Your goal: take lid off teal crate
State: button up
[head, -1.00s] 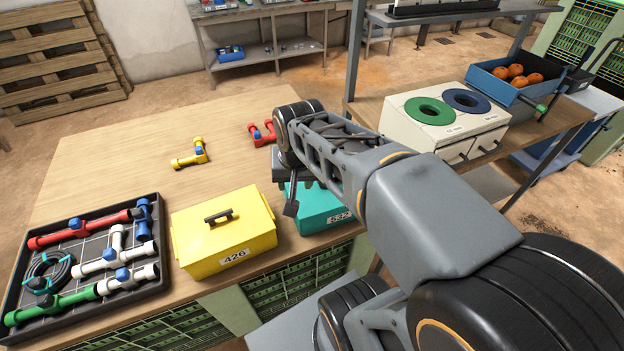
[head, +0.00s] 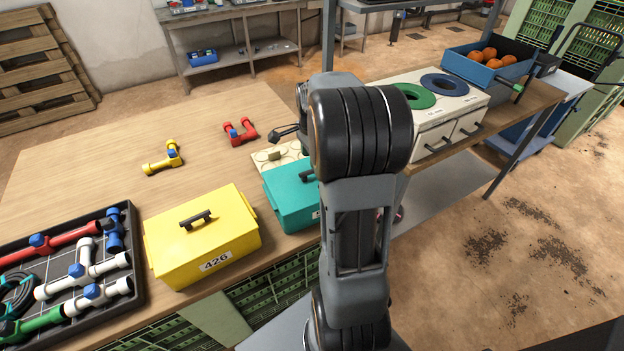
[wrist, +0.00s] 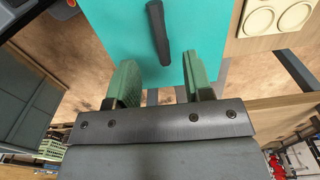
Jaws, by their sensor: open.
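The teal crate (head: 288,207) stands on the wooden table, right of the yellow crate, partly hidden by my arm. Its teal lid (head: 287,181) is on it, with a dark bar handle (head: 306,175) on top. In the wrist view the teal lid (wrist: 110,28) fills the upper middle, and the dark handle (wrist: 158,35) points toward my gripper (wrist: 160,70). My gripper is open, with green fingers apart on either side of the handle's near end in the picture. I cannot tell whether they are level with it. In the head view my arm hides the fingers.
A yellow crate (head: 205,243) marked 426 with a handle is close at left. A cream board with round pads (head: 272,158) lies behind the teal crate. Red (head: 240,132) and yellow (head: 163,158) pipe pieces lie behind. A black tray (head: 130,240) of pipes is far left.

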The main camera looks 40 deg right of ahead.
jog(key=shift+f, duration=3.2)
grip_shut()
